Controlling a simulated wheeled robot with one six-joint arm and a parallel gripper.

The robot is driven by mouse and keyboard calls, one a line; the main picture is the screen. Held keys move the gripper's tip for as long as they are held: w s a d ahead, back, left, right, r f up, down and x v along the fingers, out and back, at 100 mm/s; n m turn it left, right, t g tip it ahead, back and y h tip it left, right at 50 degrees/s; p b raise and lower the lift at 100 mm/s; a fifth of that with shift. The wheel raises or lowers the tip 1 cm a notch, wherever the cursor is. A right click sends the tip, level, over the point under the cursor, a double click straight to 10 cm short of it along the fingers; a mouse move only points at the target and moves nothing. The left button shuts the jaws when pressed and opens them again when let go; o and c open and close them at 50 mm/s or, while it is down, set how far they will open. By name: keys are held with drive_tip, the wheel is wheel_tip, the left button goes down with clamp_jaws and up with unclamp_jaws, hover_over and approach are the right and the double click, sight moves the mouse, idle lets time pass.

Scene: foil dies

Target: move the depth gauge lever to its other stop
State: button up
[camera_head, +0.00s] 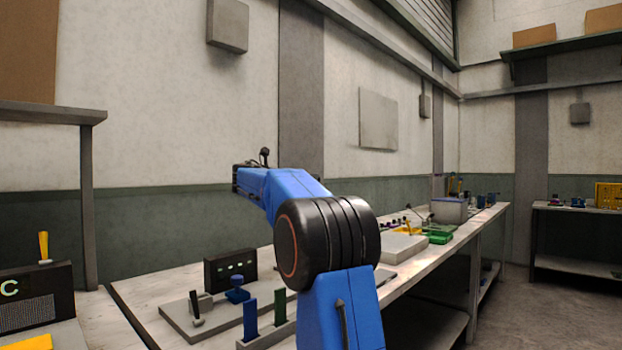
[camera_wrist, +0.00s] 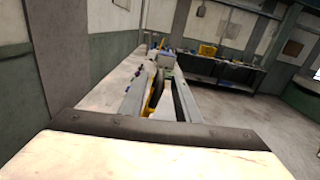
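A small lever with a dark handle (camera_head: 195,308) stands on a flat grey plate (camera_head: 172,318) on the near bench, left of my arm. On the same plate are a blue knob (camera_head: 237,291) and a black panel with small lights (camera_head: 230,268). No label shows which part is the depth gauge lever. A yellow handle (camera_head: 43,247) stands upright on a black box at the far left. In the wrist view my gripper (camera_wrist: 163,73) has its two grey fingers apart, pointing along the bench, away from the plate.
A blue block (camera_head: 250,318) and a green block (camera_head: 280,306) stand upright in front of the plate, close to my arm. Further along the bench are a green tray (camera_head: 438,237) and a grey box (camera_head: 449,210). The wall rises directly behind the bench.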

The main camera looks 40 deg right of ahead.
drive_tip(key=shift+w+d, duration=0.1)
drive_tip(key=shift+d, duration=1.25)
clamp_jaws()
